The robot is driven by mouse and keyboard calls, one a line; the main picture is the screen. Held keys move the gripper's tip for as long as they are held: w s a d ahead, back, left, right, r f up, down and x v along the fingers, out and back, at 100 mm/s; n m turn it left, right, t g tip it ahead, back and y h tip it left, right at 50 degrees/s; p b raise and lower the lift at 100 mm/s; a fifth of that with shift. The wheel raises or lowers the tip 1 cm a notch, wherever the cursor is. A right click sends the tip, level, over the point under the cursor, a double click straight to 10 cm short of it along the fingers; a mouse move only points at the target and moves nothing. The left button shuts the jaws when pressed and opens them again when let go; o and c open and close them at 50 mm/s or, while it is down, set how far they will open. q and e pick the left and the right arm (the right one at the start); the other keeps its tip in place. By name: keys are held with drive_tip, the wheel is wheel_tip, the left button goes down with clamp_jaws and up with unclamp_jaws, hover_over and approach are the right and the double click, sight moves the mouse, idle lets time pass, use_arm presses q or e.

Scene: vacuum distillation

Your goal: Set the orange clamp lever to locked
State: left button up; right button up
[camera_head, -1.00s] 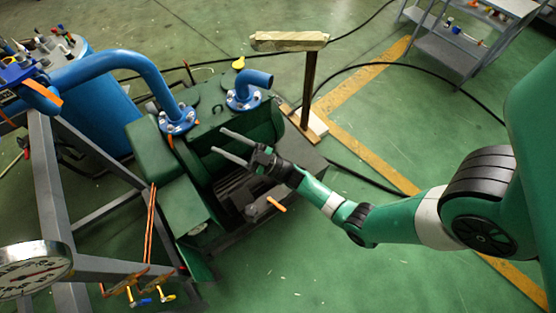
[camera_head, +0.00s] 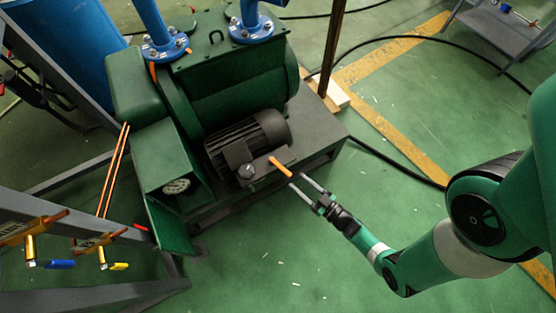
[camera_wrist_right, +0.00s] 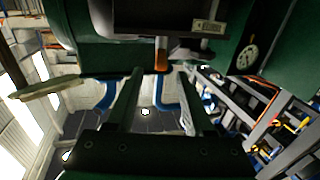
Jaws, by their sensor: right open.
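The orange clamp lever (camera_head: 280,167) is a short bar at the front of the dark motor (camera_head: 247,140) on the green pump unit, pointing down and right in the head view. My right gripper (camera_head: 297,180) is open and empty, its two long fingers pointing at the lever's free end from the lower right. In the right wrist view the lever (camera_wrist_right: 161,53) stands just beyond and between the fingertips (camera_wrist_right: 160,72). I cannot tell whether a finger touches it. My left gripper is not in view.
The grey base plate (camera_head: 318,130) of the pump lies beside the gripper. A round gauge (camera_head: 177,185) sits left of the motor. Grey frame bars with yellow valves (camera_head: 101,246) stand at lower left. Green floor is clear below the gripper. A black cable (camera_head: 395,165) crosses the floor at right.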

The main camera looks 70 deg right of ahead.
sight(274, 161)
drive_tip(key=b+x, duration=0.2)
drive_tip(key=x, duration=0.7)
drive_tip(key=shift+w+d+b, duration=0.1)
drive_tip(key=shift+w+b, duration=0.25)
drive_tip(key=shift+w, duration=0.05)
drive_tip(key=shift+w+d, duration=0.2)
drive_tip(key=shift+w, duration=0.3)
clamp_jaws()
idle(0.4)
